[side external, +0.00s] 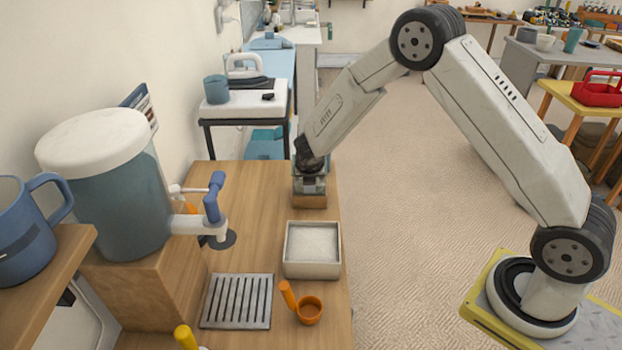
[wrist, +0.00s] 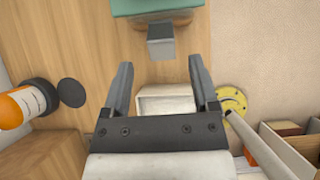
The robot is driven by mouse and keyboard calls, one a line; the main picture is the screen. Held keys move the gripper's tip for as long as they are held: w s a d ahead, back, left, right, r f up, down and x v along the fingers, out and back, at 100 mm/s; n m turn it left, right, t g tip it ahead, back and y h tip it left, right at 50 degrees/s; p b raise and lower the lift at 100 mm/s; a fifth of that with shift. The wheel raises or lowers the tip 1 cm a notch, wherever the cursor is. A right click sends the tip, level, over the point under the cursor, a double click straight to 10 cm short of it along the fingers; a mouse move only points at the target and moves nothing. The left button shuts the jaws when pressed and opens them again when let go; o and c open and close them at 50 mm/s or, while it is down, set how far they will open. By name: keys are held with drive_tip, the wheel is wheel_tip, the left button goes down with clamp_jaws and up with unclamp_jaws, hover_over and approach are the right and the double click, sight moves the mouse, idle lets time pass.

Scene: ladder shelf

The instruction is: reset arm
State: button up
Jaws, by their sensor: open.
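My gripper (side external: 309,180) is at the far right end of the wooden counter (side external: 255,180) in the side view, pointing down. In the wrist view my gripper (wrist: 160,63) has its two dark fingers spread apart, with nothing held between them. A grey block-like part (wrist: 161,42) next to a teal thing (wrist: 150,8) lies just beyond the fingertips. A pale box-like thing (wrist: 165,103) shows between the fingers, partly hidden by the gripper body. The exact height of the fingertips above the counter is hard to tell.
A white square tray (side external: 313,271), a slatted metal grate (side external: 237,300) and an orange cup (side external: 309,310) are on the nearer counter. A large dispenser (side external: 115,190) with a blue-handled tap (side external: 214,197) stands at left, beside a blue mug (side external: 25,230). Open floor lies right of the counter.

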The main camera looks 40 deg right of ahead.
drive_tip(key=s+a+r+m+g+y, duration=0.1)
drive_tip(key=s+a+r+m+y, duration=0.15)
drive_tip(key=s+m, duration=0.65)
drive_tip(key=s+a+r+m+y, duration=0.15)
drive_tip(key=s+r+m, duration=0.25)
drive_tip(key=s+m, duration=0.45)
drive_tip(key=s+a+r+m+g+y, duration=0.15)
drive_tip(key=s+r+m, duration=0.25)
drive_tip(key=s+m, duration=0.5)
drive_tip(key=w+d+f+n+t+h, duration=0.1)
drive_tip(key=w+f+n, duration=0.3)
drive_tip(key=w+n, duration=0.8)
drive_tip(key=w+d+f+n+t+h, duration=0.1)
drive_tip(key=w+d+f+n+h, duration=0.2)
drive_tip(key=w+n, duration=1)
drive_tip(key=shift+w+d+f+n+h, duration=0.2)
drive_tip(key=shift+f+n+h, duration=0.4)
drive_tip(key=shift+n+h, duration=0.15)
drive_tip(key=shift+f+t, duration=0.1)
drive_tip(key=shift+t, duration=0.15)
